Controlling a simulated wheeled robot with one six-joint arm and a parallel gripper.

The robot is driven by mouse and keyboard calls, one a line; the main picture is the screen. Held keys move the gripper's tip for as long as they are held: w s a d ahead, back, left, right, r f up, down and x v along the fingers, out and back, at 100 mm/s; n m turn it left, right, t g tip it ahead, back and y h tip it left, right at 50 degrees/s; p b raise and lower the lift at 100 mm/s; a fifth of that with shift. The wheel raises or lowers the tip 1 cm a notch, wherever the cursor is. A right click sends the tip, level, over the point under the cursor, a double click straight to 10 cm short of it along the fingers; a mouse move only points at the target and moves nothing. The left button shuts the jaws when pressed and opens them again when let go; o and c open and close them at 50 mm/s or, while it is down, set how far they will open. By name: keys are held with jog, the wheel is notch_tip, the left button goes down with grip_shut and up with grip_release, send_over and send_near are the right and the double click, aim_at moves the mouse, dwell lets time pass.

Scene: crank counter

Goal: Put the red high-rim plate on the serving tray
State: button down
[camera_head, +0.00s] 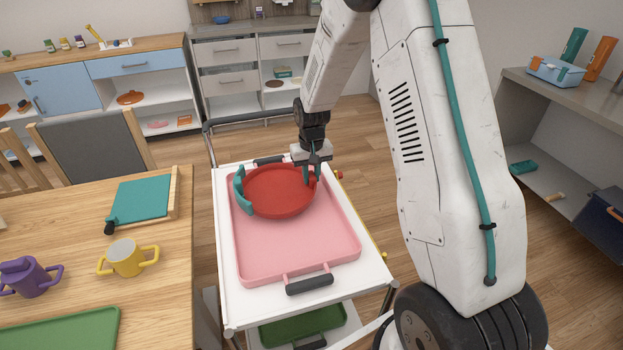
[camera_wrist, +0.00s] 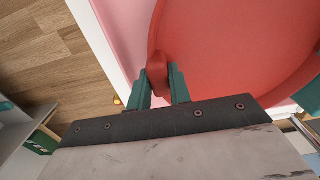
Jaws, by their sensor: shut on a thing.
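The red high-rim plate (camera_head: 277,192) is round, with a teal handle (camera_head: 241,188) on its left side in the head view. It is over the back part of the pink serving tray (camera_head: 297,244), which lies on a white cart. I cannot tell whether the plate touches the tray's floor or hangs just above it. My gripper (camera_head: 311,174) is at the plate's right rim, pointing down. In the wrist view my gripper (camera_wrist: 162,86) has its teal fingers on both sides of the red rim of the plate (camera_wrist: 225,50), shut on it.
The white cart (camera_head: 225,278) has a lower shelf with a green tray (camera_head: 303,325). To the left, a wooden table (camera_head: 176,270) holds a yellow two-handled cup (camera_head: 127,259), a purple cup (camera_head: 28,279) and a teal board (camera_head: 141,198). The front of the pink tray is clear.

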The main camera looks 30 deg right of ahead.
jog(key=shift+f, duration=0.9)
jog(key=c, duration=1.3)
grip_release()
